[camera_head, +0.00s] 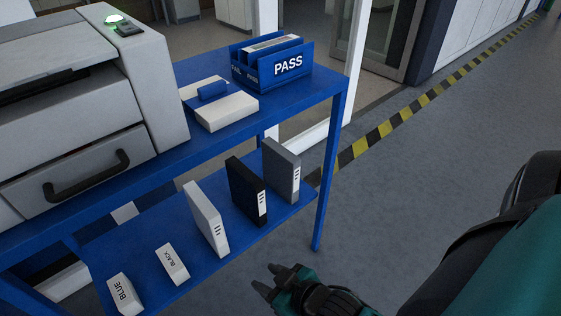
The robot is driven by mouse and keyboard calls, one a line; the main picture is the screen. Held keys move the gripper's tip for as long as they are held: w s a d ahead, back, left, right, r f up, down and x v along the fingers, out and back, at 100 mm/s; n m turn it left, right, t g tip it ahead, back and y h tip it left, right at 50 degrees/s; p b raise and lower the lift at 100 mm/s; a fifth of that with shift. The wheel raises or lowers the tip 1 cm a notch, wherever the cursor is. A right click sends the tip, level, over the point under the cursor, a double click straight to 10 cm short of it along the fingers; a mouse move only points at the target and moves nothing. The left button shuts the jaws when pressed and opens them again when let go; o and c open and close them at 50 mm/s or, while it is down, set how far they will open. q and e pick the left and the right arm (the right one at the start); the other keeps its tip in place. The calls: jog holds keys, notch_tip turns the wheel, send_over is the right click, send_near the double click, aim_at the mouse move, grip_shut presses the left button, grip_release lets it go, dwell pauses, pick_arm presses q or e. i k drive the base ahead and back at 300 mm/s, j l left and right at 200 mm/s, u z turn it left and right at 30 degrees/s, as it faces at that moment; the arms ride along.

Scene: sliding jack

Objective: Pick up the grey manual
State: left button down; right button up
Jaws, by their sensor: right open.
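The grey manual (281,172) stands upright on the lower shelf of the blue table, at the right end of a row. A black manual (245,190) and a white manual (205,219) stand to its left. My right gripper (270,279) is open and empty at the bottom of the view, in front of the shelf and apart from the manuals. My left gripper is not in view.
Small boxes marked BLUE (124,295) and BLACK (173,264) sit further left on the lower shelf. A printer-like machine (150,85), a white block (226,111) and a PASS tray (287,68) are on the tabletop. A table leg (327,175) stands right of the grey manual. Floor to the right is clear.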

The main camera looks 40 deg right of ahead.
aim_at(282, 167)
jog(key=i+l, duration=0.15)
jog(key=l, duration=0.2)
jog(key=i+l+u, duration=0.1)
jog(key=l, duration=0.25)
jog(key=i+l, duration=0.2)
jog(key=l, duration=0.15)
jog(key=i+l+u, duration=0.1)
jog(key=l, duration=0.25)
jog(key=i+l, duration=0.15)
jog(key=l, duration=0.25)
jog(key=j+u, duration=0.05)
